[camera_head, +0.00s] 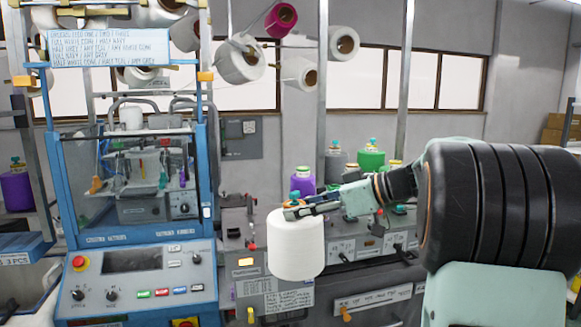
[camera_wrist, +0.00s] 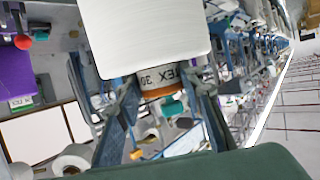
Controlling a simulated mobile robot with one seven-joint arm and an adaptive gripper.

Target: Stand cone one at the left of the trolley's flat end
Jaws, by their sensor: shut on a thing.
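A white yarn cone (camera_head: 296,248) hangs from my gripper (camera_head: 305,208) in the head view, roughly upright and in front of the grey machine. My gripper is shut on the top of the cone. In the wrist view the white cone (camera_wrist: 145,35) fills the upper middle, with an orange and white lettered band (camera_wrist: 158,85) at its narrow end between the two fingers of my gripper (camera_wrist: 163,108). I cannot make out the trolley's flat end in either view.
A blue-framed machine with a control panel (camera_head: 130,262) stands at the left. Behind the held cone are a grey machine front (camera_head: 262,285), a purple cone (camera_head: 302,183) and a green cone (camera_head: 371,160). White cones (camera_head: 240,62) are mounted higher up.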

